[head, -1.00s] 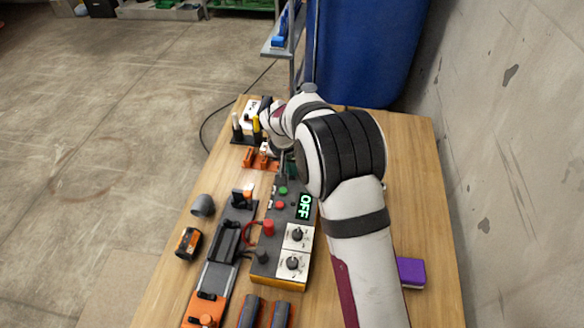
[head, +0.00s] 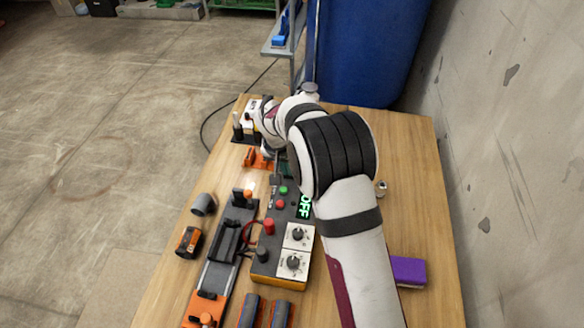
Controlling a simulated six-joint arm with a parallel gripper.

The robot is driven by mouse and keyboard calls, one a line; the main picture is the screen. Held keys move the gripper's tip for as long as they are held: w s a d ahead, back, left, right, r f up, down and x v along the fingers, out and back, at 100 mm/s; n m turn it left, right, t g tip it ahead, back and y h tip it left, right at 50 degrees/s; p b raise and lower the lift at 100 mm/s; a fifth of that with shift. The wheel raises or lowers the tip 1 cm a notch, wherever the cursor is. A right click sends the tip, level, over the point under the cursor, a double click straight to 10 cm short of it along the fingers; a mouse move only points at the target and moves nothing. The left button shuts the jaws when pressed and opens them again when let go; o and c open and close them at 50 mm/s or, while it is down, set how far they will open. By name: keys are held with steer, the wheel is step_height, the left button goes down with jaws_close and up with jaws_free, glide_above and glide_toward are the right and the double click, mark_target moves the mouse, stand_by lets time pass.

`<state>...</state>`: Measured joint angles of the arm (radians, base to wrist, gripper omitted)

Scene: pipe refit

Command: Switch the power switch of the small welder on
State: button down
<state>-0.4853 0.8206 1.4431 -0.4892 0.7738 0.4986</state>
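The small welder (head: 266,255) is a dark box with two white dial panels, red and black terminals, and green and red buttons. Its display (head: 304,206) reads OFF in green and is partly covered by my arm. A small dark part at the welder's far end (head: 275,180) shows near the buttons; I cannot tell if it is the power switch. My gripper is hidden behind my own arm, over or beyond the welder's far end, so its fingers do not show.
A dark rail fixture (head: 223,240) with orange ends lies left of the welder. A grey pipe elbow (head: 203,204) and an orange-black tool (head: 189,241) lie at the left edge. A purple block (head: 408,270) is at right. Orange clamps (head: 257,160) stand at the back.

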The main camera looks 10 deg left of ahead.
steer(key=shift+r, duration=0.4)
steer(key=w+v, duration=0.1)
steer(key=v, duration=1.2)
steer(key=shift+a+r, duration=0.2)
steer(key=shift+r, duration=0.05)
steer(key=x, duration=0.4)
steer(key=d+x, duration=0.1)
steer(key=x, duration=0.3)
steer(key=s+x, duration=0.1)
steer(key=x, duration=0.3)
steer(key=shift+w+d+f, duration=0.15)
steer(key=shift+d+f, duration=0.15)
steer(key=shift+f, duration=0.65)
steer(key=shift+d, duration=0.1)
